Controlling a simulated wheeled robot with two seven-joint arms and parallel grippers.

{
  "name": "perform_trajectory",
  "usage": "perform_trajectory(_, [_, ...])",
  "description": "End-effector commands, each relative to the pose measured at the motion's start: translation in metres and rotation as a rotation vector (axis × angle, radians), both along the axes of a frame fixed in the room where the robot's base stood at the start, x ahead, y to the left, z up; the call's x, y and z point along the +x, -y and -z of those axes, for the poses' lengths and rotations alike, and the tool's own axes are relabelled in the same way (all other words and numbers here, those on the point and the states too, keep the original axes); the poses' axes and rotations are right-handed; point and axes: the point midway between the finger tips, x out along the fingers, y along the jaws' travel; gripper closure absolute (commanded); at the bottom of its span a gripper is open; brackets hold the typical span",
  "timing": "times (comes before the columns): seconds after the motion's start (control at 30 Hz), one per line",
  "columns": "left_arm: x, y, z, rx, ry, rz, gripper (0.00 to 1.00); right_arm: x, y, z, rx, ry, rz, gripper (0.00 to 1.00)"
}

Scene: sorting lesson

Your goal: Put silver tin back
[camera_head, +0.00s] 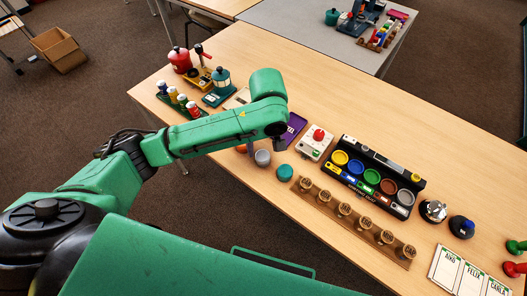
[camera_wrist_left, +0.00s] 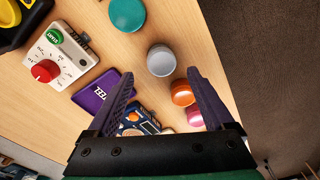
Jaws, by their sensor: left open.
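The silver tin (camera_head: 262,157) is a small pale grey cylinder. It stands on the wooden table between a teal tin (camera_head: 285,172) and an orange tin (camera_head: 240,149). My left gripper (camera_head: 279,145) is above the table near these tins, its fingers mostly hidden by the wrist in the head view. In the left wrist view its open purple fingers (camera_wrist_left: 160,74) have nothing between them, and the silver tin (camera_wrist_left: 161,61) shows beyond and between the tips. A black tray (camera_head: 347,142) with coloured round wells lies to the right. My right gripper is not in view.
An orange tin (camera_wrist_left: 183,92) and pink tin (camera_wrist_left: 195,116) are close by the right finger. A purple mat (camera_wrist_left: 98,96) and white box with red knob (camera_wrist_left: 70,72) lie left. A wooden rack (camera_head: 352,218) runs along the front edge; a chrome object (camera_head: 433,211) stands right.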

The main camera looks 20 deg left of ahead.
Motion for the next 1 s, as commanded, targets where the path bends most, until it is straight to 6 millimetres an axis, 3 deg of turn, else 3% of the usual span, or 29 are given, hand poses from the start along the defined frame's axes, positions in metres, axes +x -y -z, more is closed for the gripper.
perform_trajectory(0.1, [-0.001,0.003,-0.034,-0.004,0.003,0.002,0.14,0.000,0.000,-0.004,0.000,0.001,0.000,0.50])
perform_trajectory(0.3, [-0.003,0.003,-0.062,0.000,0.000,0.000,0.14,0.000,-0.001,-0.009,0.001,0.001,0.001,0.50])
perform_trajectory(0.83, [-0.004,0.004,-0.061,-0.003,-0.001,0.005,0.14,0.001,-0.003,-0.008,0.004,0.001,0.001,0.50])
perform_trajectory(1.0, [-0.016,0.028,-0.043,-0.124,0.024,0.202,0.14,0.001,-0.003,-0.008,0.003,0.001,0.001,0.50])
